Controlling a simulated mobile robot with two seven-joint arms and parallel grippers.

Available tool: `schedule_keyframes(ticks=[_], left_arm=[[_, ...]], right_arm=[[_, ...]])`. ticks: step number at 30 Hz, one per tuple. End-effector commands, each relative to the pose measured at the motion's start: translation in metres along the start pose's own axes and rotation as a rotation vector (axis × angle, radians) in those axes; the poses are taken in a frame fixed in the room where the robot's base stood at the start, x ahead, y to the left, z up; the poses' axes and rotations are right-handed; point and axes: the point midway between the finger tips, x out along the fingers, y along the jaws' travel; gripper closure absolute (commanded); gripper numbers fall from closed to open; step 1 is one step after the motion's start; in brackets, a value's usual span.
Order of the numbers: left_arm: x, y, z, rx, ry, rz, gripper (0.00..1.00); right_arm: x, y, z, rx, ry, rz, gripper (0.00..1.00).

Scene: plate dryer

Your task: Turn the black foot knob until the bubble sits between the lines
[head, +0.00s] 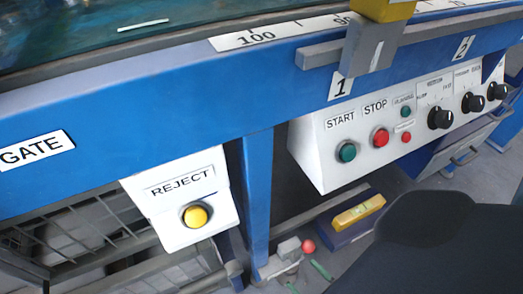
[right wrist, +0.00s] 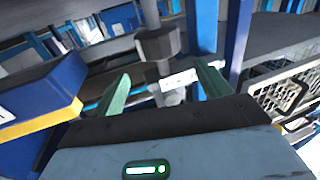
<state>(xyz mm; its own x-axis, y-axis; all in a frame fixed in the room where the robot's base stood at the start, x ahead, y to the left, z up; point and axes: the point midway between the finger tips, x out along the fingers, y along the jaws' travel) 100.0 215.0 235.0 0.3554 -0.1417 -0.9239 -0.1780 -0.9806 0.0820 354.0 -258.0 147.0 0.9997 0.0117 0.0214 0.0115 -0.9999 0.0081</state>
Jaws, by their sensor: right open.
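A yellow spirit level (head: 358,212) lies on a blue block below the control panel in the head view. Its vial is pale green, and the bubble is too small to read against the lines. My right gripper (head: 306,279) shows only as two green fingertips low in the head view, left of my dark arm. In the right wrist view, my right gripper (right wrist: 165,88) is open, its green fingers apart. A dark knob-like part (right wrist: 158,43) stands beyond the fingers, on a grey stem; I cannot tell for sure that it is the foot knob. My left gripper is not in view.
A blue post (head: 257,185) stands left of the gripper. A red ball (head: 308,246) on a grey fitting is close to the fingertips. The white control panel (head: 325,160) and yellow REJECT button box (head: 215,228) hang from the blue beam above.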

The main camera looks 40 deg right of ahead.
Motion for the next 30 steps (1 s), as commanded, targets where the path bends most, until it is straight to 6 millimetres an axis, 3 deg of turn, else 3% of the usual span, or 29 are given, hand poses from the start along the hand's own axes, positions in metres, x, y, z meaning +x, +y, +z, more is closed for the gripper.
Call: schedule_keyframes(ticks=[11, 24, 30], left_arm=[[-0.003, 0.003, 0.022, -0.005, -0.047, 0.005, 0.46], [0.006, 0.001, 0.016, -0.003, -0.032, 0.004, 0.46], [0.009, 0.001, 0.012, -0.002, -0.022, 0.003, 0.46]], right_arm=[[-0.001, -0.003, 0.007, 0.008, -0.012, 0.006, 0.24], [0.058, -0.003, 0.008, 0.008, -0.011, 0.006, 0.24], [0.071, -0.003, 0.008, 0.007, -0.012, 0.006, 0.24]])
